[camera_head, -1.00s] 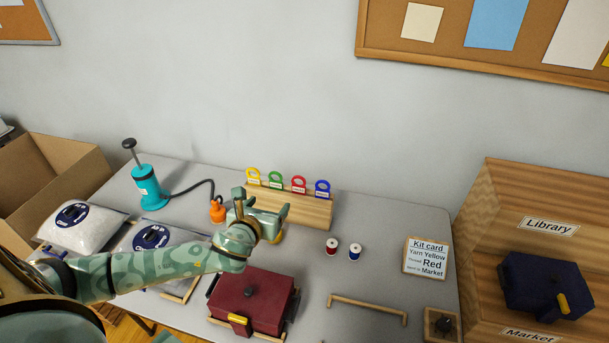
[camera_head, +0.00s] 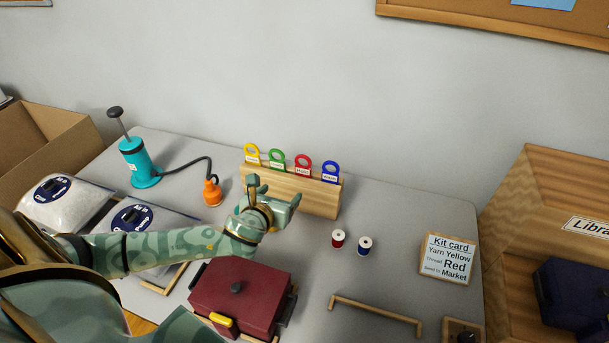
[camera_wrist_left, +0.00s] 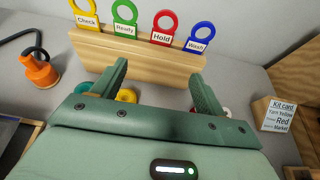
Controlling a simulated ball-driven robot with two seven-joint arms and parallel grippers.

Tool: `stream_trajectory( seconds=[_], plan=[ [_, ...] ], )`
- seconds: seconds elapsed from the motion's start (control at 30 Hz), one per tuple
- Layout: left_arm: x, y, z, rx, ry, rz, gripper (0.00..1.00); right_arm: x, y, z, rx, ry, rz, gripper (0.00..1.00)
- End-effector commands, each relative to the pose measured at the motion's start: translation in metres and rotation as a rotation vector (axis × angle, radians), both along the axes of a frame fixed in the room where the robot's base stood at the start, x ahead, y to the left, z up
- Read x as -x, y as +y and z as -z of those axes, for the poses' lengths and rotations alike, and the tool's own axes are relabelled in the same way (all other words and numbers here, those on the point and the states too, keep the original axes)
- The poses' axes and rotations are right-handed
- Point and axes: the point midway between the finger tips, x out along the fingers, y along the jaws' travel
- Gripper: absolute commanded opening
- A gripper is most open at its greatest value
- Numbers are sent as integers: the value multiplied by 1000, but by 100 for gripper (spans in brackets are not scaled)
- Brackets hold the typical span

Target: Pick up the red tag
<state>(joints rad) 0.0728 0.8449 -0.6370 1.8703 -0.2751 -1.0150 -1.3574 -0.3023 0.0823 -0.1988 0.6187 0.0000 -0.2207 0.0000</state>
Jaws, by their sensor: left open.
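The red tag (camera_head: 303,164) stands in a wooden rack (camera_head: 304,194) at the back of the table, between the green tag (camera_head: 276,159) and the blue tag (camera_head: 330,171). A yellow tag (camera_head: 252,154) is at the rack's left end. In the left wrist view the red tag (camera_wrist_left: 164,22) has a ring top and the label "Hold". My left gripper (camera_head: 273,192) is open and empty in front of the rack; its two fingers (camera_wrist_left: 160,85) point toward the rack, below the tags. My right gripper is not in view.
A dark red box (camera_head: 240,295) sits in front of the rack. A teal pump (camera_head: 140,162) with an orange nozzle (camera_head: 212,192) is at left.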

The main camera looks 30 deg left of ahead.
Motion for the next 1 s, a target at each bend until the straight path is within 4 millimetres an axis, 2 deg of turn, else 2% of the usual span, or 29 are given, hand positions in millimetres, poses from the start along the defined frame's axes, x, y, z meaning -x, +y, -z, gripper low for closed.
stream_trajectory(
  seconds=[0.4, 0.67, 0.83, 1.0],
  plan=[
    [-82, 19, 37, 1, -1, -3, 73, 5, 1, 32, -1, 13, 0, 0],
    [-104, 24, 43, 2, -1, -1, 73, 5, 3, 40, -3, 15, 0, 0],
    [-132, 27, 50, 1, -1, -2, 73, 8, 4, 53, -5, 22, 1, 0],
    [-147, 31, 56, 0, 1, -1, 73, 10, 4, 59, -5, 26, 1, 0]
  ],
)
